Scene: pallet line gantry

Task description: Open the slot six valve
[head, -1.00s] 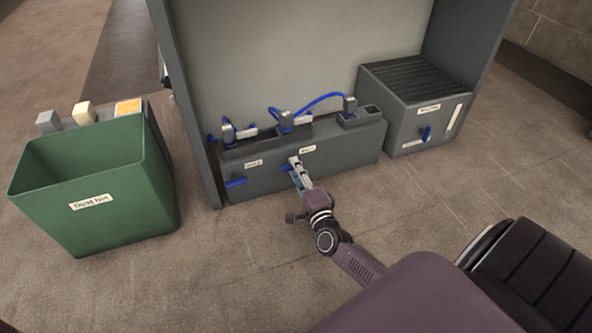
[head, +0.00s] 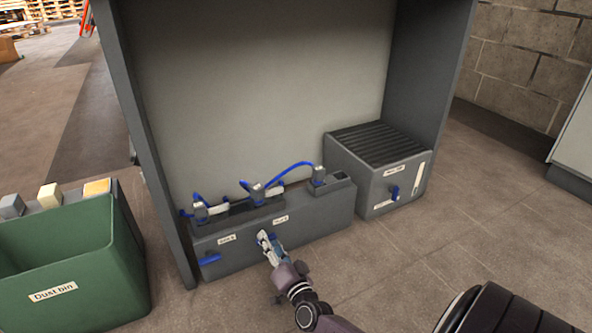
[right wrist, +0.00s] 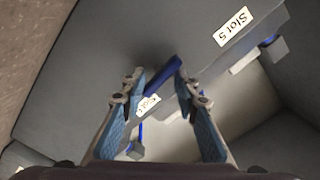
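A low grey block (head: 320,225) carries two small labels. Its left blue valve handle (head: 209,259) lies level. My right gripper (head: 264,240) reaches to the block's front under the right label (head: 280,219), hiding most of the valve there. In the right wrist view its fingers (right wrist: 158,75) are apart, with a blue handle (right wrist: 160,73) between them; I cannot tell if they touch it. A label beyond, partly covered, seems to read Slot 6 (right wrist: 148,105). The Slot 5 label (right wrist: 238,34) is clear at upper right. My left gripper is not in view.
A grey box with a ribbed top (head: 380,150) and its own blue handle (head: 395,192) stands to the right. Blue-hosed fittings (head: 262,192) top the block. A grey cabinet panel (head: 150,150) and a green dust bin (head: 70,270) are at left.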

